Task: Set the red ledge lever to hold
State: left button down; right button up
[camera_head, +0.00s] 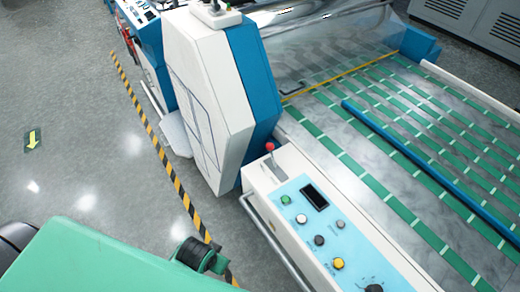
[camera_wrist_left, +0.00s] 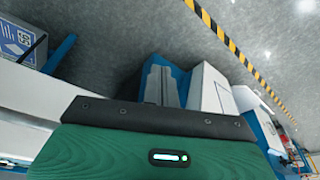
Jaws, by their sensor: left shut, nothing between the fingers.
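The red ledge lever (camera_head: 270,147) has a red knob on a thin dark stem. It stands at the far end of the white ledge, beside the white and blue machine housing. Its stem looks close to upright; I cannot read any setting marks. My left gripper (camera_wrist_left: 161,84) shows in the left wrist view with its grey fingers together and nothing between them. In the head view only green parts of my left arm show at the bottom left, apart from the lever. I cannot make out the lever in the wrist view. My right gripper is not in view.
The ledge carries a light blue control panel (camera_head: 318,222) with a dark display and several buttons. A rail (camera_head: 275,243) runs along its outer side. The tall housing (camera_head: 215,95) stands behind the lever. Yellow-black tape (camera_head: 165,165) marks the floor, which is clear to the left.

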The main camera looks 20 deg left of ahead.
pick_arm(q)
notch_tip(320, 180, up, 10)
jog(key=w+d+n+t+h, duration=0.1)
jog(key=w+d+t, duration=0.1)
jog(key=w+d+r+n+t+h, duration=0.3)
jog(key=w+n+t+h, duration=0.1)
jog(key=w, duration=0.6)
jog(key=w+a+r+n+t+y, duration=0.1)
jog(key=w+a+n+t, duration=0.2)
jog(key=w+n, duration=0.4)
jog(key=w+a+r+n+t+y, duration=0.1)
jog(key=w+a+n+t, duration=0.3)
jog(key=w+n+t, duration=0.1)
jog(key=shift+w+a+r+n, duration=0.2)
jog(key=shift+w+r+n, duration=0.1)
jog(key=shift+w+n, duration=0.75)
jog(key=shift+w, duration=0.3)
